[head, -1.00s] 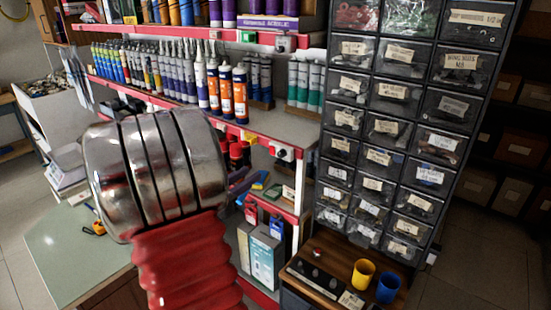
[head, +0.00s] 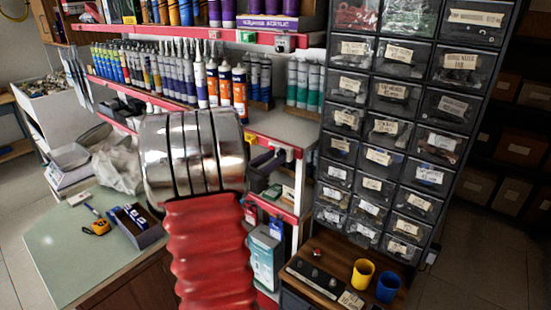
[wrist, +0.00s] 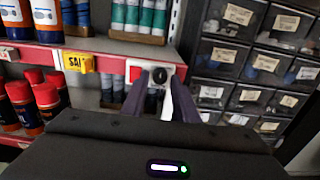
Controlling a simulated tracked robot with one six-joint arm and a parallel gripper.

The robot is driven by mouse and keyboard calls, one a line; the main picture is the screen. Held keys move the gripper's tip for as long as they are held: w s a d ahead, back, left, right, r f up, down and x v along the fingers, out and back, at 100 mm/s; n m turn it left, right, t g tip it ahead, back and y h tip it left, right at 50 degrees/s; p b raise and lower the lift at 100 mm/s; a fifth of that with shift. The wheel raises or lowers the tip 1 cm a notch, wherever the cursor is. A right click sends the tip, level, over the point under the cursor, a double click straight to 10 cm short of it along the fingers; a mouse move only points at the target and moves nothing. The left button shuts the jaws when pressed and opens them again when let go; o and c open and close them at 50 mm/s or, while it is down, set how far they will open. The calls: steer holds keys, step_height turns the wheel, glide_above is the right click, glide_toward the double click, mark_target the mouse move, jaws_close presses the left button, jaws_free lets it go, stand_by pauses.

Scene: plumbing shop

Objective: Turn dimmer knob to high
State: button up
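The dimmer knob (wrist: 156,76) is a small round black knob on a white plate, set in the red front edge of a shelf in the wrist view. My gripper (wrist: 161,77) is open, its two dark purple fingers pointing at the plate. The knob shows between the fingertips, nearer the left one. Whether the fingers reach around it or stop short of it, I cannot tell. In the head view the white knob plate (head: 289,154) shows at the shelf's right end, just right of my arm. My arm hides most of the gripper there.
A yellow tag (wrist: 78,62) sits on the shelf edge left of the knob. Spray cans (wrist: 48,100) stand below left, and tubes (wrist: 138,18) stand above. A black drawer cabinet (head: 400,130) is close on the right. A workbench (head: 60,250) lies at lower left.

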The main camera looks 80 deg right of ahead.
steer(key=shift+s+d, duration=0.3)
steer(key=shift+d, duration=0.35)
steer(key=shift+c, duration=0.4)
jaws_close()
